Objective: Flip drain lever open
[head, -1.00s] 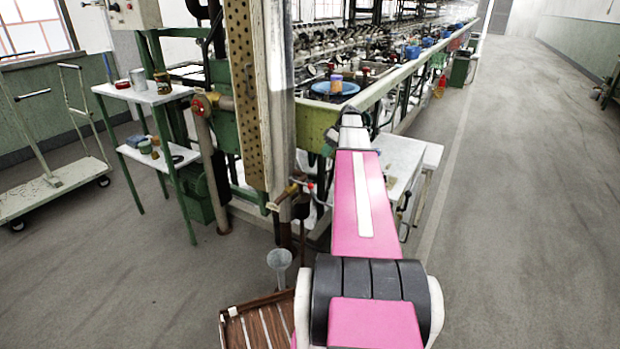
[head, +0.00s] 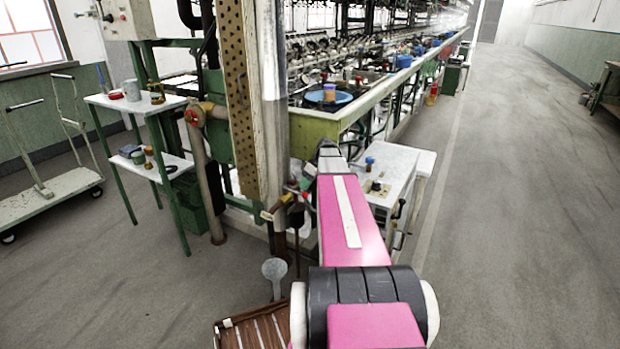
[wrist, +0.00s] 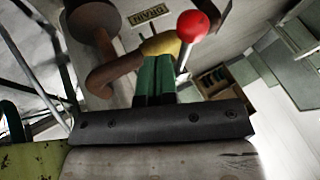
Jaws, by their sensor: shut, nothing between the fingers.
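The drain lever shows in the wrist view as a metal stem with a red ball knob (wrist: 192,26), tilted up from a brass valve body (wrist: 161,44). A yellow label reading DRAIN (wrist: 148,14) is just behind it. My gripper (wrist: 155,68) has its green fingers shut together and empty. Its tips are just below the brass body, left of the lever stem; I cannot tell if they touch. In the head view the brass pipework (head: 281,203) stands left of my pink arm; the gripper is too small there to make out clearly.
A rusty brown pipe (wrist: 108,78) bends close on the left of the fingers. A tall post (head: 275,100) stands beside my arm. A white side table (head: 392,160) is to the arm's right, and the floor aisle at right is clear.

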